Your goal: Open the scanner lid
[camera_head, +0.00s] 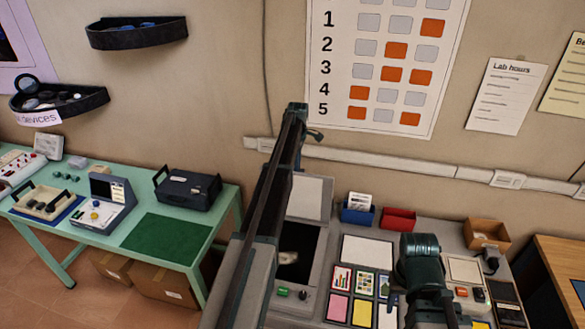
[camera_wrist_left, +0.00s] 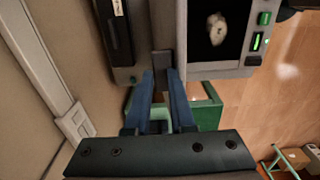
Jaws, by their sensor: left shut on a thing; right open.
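The scanner (camera_head: 318,262) stands on the grey bench, partly behind my left arm. Its dark glass is uncovered, with a small pale object on it. The scanner lid (camera_head: 307,198) is raised behind the glass, its pale face visible. My left gripper (camera_wrist_left: 163,78) is shut on a narrow dark grey piece, apparently the lid's handle. My arm hides this gripper in the head view. My right gripper (camera_head: 389,308) is low over the bench, open; its jaws are barely visible.
Coloured cards (camera_head: 352,281) lie right of the scanner. A blue bin (camera_head: 357,214), a red bin (camera_head: 398,219) and a wooden box (camera_head: 486,236) stand along the back. The wall is close behind. A green table (camera_head: 200,225) with devices stands at left.

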